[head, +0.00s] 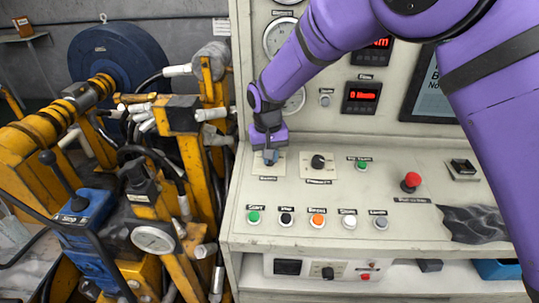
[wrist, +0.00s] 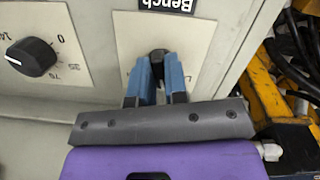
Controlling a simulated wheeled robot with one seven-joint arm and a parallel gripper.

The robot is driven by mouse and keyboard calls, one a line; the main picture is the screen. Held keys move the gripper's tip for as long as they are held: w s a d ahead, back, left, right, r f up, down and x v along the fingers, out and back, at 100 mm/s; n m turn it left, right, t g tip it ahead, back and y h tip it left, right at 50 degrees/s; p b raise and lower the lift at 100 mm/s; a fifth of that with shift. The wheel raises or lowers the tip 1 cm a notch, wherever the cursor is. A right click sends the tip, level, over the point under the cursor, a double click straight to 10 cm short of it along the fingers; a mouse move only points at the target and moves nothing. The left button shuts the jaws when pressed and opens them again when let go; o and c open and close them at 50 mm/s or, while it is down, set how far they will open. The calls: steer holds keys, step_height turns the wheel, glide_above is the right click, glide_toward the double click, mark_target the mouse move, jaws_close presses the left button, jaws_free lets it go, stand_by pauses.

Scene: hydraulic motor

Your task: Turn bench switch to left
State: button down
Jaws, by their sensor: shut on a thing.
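The bench switch (wrist: 158,55) is a dark knob on a pale square plate labelled "Bench" in the wrist view. In the head view its plate (head: 259,169) is at the left of the sloped panel, and the knob is hidden by my gripper. My gripper (wrist: 158,75) has two blue fingers shut on the knob, one on each side. In the head view my gripper (head: 270,157) reaches down to the plate from the purple arm. The knob's exact angle is mostly hidden between the fingers.
A second black rotary knob (head: 318,162) sits just right of the bench switch and shows in the wrist view (wrist: 32,57). A red mushroom button (head: 411,181) and a row of buttons (head: 317,221) are on the panel. Yellow hydraulic machinery (head: 178,150) stands close on the left.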

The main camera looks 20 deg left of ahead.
steer(key=n, duration=0.5)
steer(key=shift+s+d+f+n+h, duration=0.15)
steer(key=shift+f+n+h, duration=0.15)
steer(key=shift+f+h, duration=0.1)
steer(key=shift+t, duration=0.3)
steer(key=c, duration=1.1)
jaws_free()
steer(key=shift+c, duration=0.2)
steer(key=shift+r, duration=0.15)
steer(key=shift+r, duration=0.6)
step_height(320, 180, up, 10)
steer(key=a, duration=0.1)
steer(key=shift+s+f, duration=0.2)
steer(key=shift+s, duration=0.1)
